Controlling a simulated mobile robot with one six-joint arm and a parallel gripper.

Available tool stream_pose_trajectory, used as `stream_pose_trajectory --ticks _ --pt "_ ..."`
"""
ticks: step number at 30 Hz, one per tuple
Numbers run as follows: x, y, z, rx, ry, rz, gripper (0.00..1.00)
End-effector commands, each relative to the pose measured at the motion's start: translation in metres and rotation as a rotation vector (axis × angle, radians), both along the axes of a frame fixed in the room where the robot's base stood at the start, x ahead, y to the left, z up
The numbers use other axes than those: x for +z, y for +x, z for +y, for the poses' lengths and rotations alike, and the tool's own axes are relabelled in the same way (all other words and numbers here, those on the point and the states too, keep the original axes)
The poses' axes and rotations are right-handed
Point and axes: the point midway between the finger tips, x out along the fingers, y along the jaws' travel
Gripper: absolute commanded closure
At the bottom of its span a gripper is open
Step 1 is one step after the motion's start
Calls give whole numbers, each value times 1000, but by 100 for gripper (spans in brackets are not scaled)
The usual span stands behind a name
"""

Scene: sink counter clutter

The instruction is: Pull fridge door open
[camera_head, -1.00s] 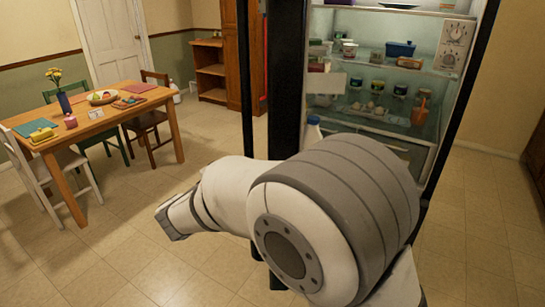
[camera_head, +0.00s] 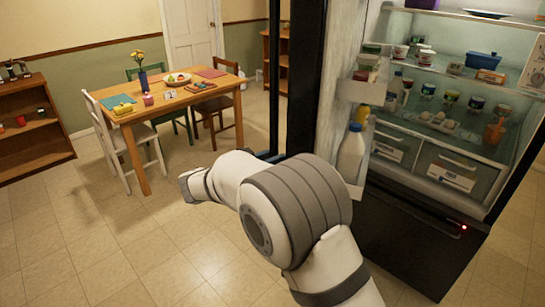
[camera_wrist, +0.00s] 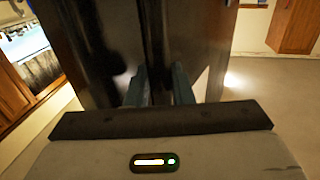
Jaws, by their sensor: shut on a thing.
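The fridge door (camera_head: 306,75) stands well open in the head view, its dark edge toward me and its inner shelves facing the cabinet. Its long dark vertical handle (camera_head: 274,80) runs down the door's left side. In the wrist view the handle (camera_wrist: 156,45) passes between the two fingers of my gripper (camera_wrist: 158,88), which is shut on it. The dark door face (camera_wrist: 205,45) fills the space beyond. In the head view my arm hides most of the gripper. The fridge interior (camera_head: 450,75) is lit and exposed.
A milk bottle (camera_head: 351,152) and other items stand in the door shelves. A dining table (camera_head: 190,97) with chairs stands at the back left, and a low wooden shelf (camera_head: 30,140) at far left. The tiled floor (camera_head: 90,230) at front left is clear.

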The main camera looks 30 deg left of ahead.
Motion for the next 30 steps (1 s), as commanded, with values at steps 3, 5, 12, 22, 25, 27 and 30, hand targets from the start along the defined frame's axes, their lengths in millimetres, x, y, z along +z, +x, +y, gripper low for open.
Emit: stream_pose_trajectory --ticks 3,5,12,22,25,27,30 --pt "8 4 -2 -2 7 -12 100" --pt "8 4 -3 -3 7 -12 100" --pt "6 4 -3 -3 5 -8 63" --pt "3 2 -2 -2 2 -4 60" --pt "2 -5 3 0 3 -4 60" --pt "1 -15 9 1 3 -4 60" --pt "1 -31 18 2 4 -5 60"
